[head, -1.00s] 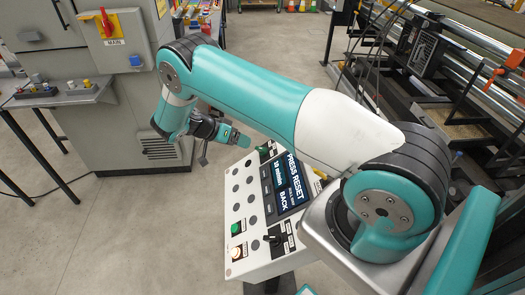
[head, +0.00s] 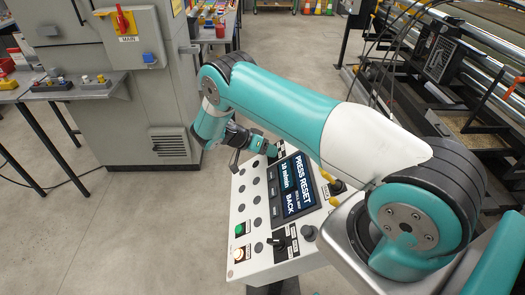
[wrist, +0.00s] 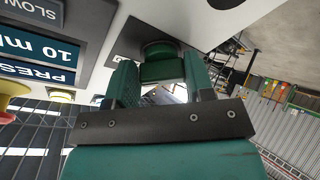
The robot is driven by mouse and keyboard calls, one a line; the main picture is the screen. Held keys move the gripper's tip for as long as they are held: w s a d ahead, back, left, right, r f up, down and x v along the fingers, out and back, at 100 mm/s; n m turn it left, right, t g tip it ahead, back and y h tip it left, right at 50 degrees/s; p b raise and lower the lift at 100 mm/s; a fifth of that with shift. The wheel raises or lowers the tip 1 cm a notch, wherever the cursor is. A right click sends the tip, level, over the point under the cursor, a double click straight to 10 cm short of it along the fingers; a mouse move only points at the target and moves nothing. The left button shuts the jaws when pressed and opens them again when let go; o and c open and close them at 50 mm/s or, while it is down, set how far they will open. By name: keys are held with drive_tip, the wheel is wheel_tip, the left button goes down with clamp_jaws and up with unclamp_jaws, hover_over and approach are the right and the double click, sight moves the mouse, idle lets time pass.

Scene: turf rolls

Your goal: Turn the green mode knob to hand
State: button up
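The green mode knob (wrist: 160,58) shows in the wrist view on the light face of the control panel (head: 240,211). The fingers of my gripper (wrist: 160,84) stand apart, one on each side of the knob. The knob nearly fills the gap at the fingertips, and I cannot tell whether they touch it. In the head view my gripper (head: 264,147) is at the far end of the panel and hides most of the knob. The label and the knob's setting cannot be read.
The panel's screen (head: 295,186) reads "PRESS RESET". Near the panel's front edge are a green button (head: 240,229), a lit white button (head: 239,254) and a black knob (head: 278,243). A grey cabinet (head: 140,100) stands at the left. A rolling machine (head: 450,70) stands at the right.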

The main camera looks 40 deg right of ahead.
drive_tip(key=c, duration=0.3)
drive_tip(key=shift+a, duration=0.1)
drive_tip(key=shift+n, duration=0.3)
drive_tip(key=n+t+b, duration=0.1)
drive_tip(key=n+b, duration=0.1)
drive_tip(key=n, duration=0.1)
drive_tip(key=shift+s+n+y, duration=0.1)
drive_tip(key=shift+n+y, duration=0.2)
drive_tip(key=shift+n, duration=0.1)
drive_tip(key=n+b, duration=0.1)
drive_tip(key=n, duration=0.3)
drive_tip(key=shift+n+t+y, duration=0.3)
drive_tip(key=shift+t+y, duration=0.1)
drive_tip(key=n, duration=0.2)
drive_tip(key=n+y, duration=0.1)
drive_tip(key=n, duration=0.2)
drive_tip(key=shift+s+d+r+b, duration=0.1)
drive_tip(key=shift+d+b, duration=0.1)
drive_tip(key=shift+b, duration=0.1)
drive_tip(key=shift+n+y, duration=0.5)
drive_tip(key=shift+n, duration=1.4)
